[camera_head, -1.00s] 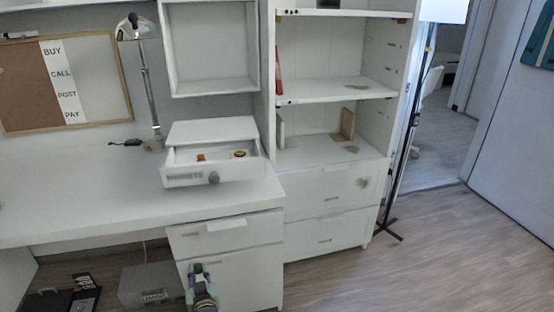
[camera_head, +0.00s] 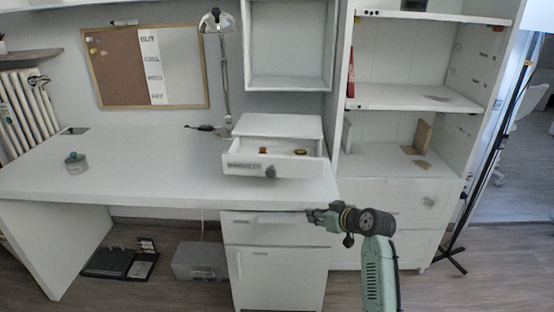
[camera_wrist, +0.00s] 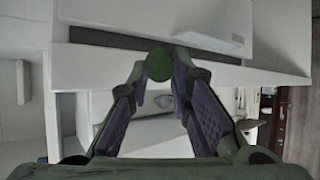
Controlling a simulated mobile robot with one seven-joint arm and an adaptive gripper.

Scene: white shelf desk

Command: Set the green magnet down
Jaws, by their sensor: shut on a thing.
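The green magnet (camera_wrist: 159,65) is a small round green piece pinched between the two fingertips of my gripper (camera_wrist: 160,76) in the wrist view. In the head view my gripper (camera_head: 313,215) is at the desk's right front edge, in front of the drawer cabinet below. The magnet is too small to tell apart from the gripper there. The white desk (camera_head: 150,180) has a wide bare top. A white pinboard (camera_head: 150,65) with a brown half hangs on the wall behind it.
A small open drawer box (camera_head: 277,128) with small items stands at the desk's right. A lamp (camera_head: 225,90) stands behind it. A grey-green object (camera_head: 76,162) sits on the left of the desk. White shelves (camera_head: 415,95) rise at the right. The desk's middle is clear.

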